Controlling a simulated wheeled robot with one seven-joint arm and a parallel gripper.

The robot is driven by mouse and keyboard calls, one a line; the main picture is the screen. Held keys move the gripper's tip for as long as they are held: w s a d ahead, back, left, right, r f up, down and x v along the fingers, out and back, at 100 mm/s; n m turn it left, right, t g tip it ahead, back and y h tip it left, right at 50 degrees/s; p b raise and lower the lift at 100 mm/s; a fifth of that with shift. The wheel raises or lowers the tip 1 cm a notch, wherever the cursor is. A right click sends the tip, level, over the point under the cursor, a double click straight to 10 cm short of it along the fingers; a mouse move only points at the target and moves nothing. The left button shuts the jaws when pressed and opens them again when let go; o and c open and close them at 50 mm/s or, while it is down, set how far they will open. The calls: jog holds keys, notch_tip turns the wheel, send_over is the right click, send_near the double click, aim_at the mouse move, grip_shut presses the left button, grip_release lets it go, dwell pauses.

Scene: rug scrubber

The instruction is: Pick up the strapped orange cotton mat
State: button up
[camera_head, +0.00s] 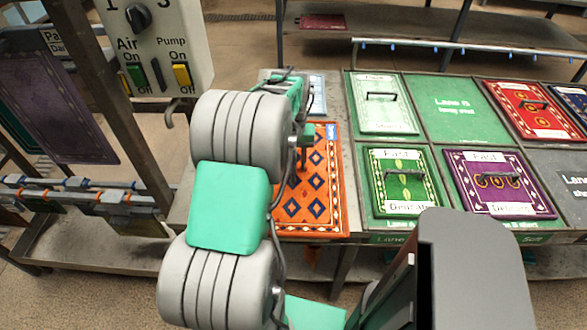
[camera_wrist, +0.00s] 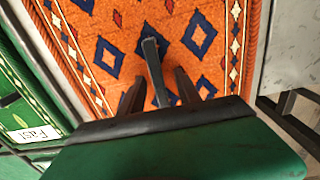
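The orange mat (camera_head: 318,205), with blue diamonds and a patterned border, lies flat on the left end of the bench, partly hidden by my arm. It fills much of the wrist view (camera_wrist: 108,20). A narrow grey strap or handle (camera_wrist: 152,62) stands up from it. My gripper (camera_wrist: 158,88) is just above the mat, its two dark fingers apart, with the strap showing between and beyond them. I cannot tell whether they touch it. In the head view my gripper (camera_head: 303,152) is mostly hidden behind my arm.
To the right lie a green mat (camera_head: 400,180), a purple mat (camera_head: 500,185), a pale green mat (camera_head: 385,100) and a red mat (camera_head: 528,108), with dark handles on them. A control box (camera_head: 160,45) and a rack with a hanging purple mat (camera_head: 60,105) stand at left.

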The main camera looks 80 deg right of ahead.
grip_shut()
dwell(0.3)
jog(key=shift+r, duration=0.1)
dwell(1.0)
